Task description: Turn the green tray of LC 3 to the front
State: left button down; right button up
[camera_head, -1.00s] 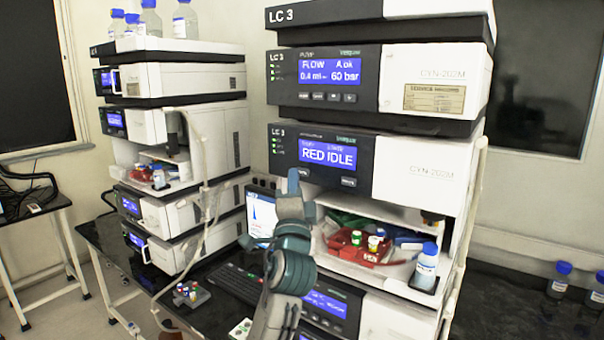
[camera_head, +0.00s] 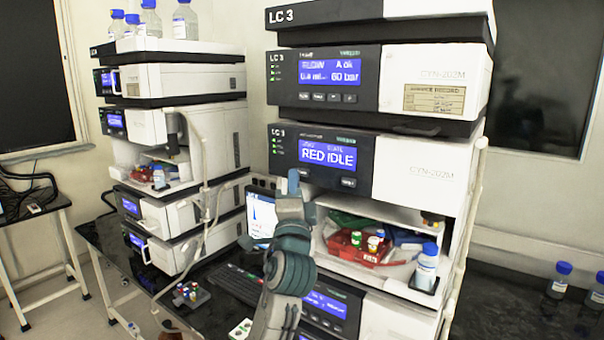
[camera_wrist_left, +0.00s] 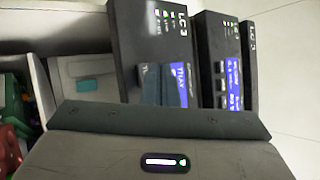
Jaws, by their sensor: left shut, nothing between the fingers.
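The LC 3 stack stands right of centre in the head view. Its sampler panel display (camera_head: 328,154) reads "RED IDLE". In the open bay below, a red tray (camera_head: 343,251) with small vials sits at the front. The green tray (camera_head: 346,220) shows only in part behind it. A bit of green also shows at the left edge of the left wrist view (camera_wrist_left: 9,115). My left gripper (camera_head: 293,182) is shut and empty, upright at the lower left of the panel, close before it. In the wrist view its fingers (camera_wrist_left: 161,85) cover part of the display. Contact cannot be told.
A white-capped-in-blue bottle (camera_head: 426,268) stands at the bay's right front. A second stack (camera_head: 180,128) stands at left. Bottles (camera_head: 558,281) stand on the dark bench at right.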

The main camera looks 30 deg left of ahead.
pick_arm(q)
jog(key=shift+w, duration=0.2)
dwell(0.6)
jog(key=shift+w, duration=0.25)
jog(key=shift+w, duration=0.4)
dwell(0.6)
jog(key=shift+s, duration=0.85)
jog(key=shift+s+a+p, duration=0.2)
jog(key=shift+s+p, duration=0.6)
jog(key=shift+s, duration=1.7)
dwell(2.6)
